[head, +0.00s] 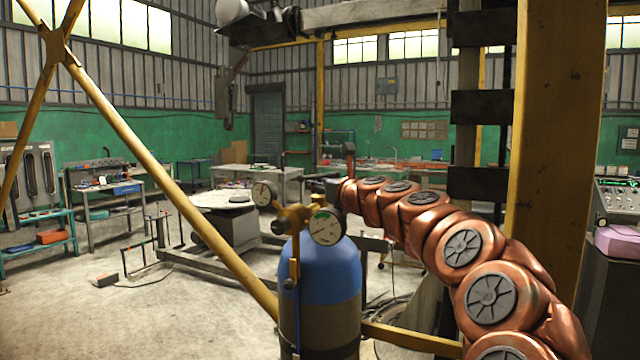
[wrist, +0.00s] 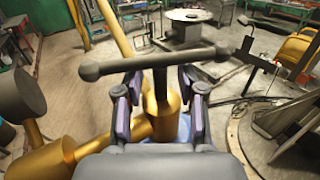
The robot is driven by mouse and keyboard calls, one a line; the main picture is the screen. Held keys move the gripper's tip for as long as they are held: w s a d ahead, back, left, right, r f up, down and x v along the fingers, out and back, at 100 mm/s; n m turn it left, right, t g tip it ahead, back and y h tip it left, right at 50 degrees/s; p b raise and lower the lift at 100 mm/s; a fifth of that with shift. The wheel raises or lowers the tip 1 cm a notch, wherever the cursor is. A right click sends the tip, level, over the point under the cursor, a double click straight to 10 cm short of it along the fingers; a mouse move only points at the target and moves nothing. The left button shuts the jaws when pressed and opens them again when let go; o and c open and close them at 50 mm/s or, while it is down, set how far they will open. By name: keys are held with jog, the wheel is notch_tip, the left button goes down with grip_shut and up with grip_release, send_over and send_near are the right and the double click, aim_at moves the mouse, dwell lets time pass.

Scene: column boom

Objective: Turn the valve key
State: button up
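The valve key (wrist: 157,62) is a dark T-shaped handle with rounded bar ends. In the wrist view its crossbar spans beyond my fingers, and its stem runs down to a brass valve (wrist: 162,122). My gripper (wrist: 160,100) has its two fingers on either side of the stem, below the crossbar. Gaps show between the fingers and the stem, so it is open around it. In the head view my gripper (head: 322,187) is just above the brass valve (head: 296,216) on a blue-topped gas cylinder (head: 320,275); the key is hard to make out there.
Two pressure gauges are on the valve, one facing the head camera (head: 326,227) and one to the left (head: 264,193). A yellow diagonal brace (head: 165,175) crosses left of the cylinder, and a yellow post (head: 555,130) stands right. Floor at left is mostly open.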

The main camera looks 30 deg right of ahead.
jog(key=shift+w, duration=0.3)
grip_shut()
dwell(0.4)
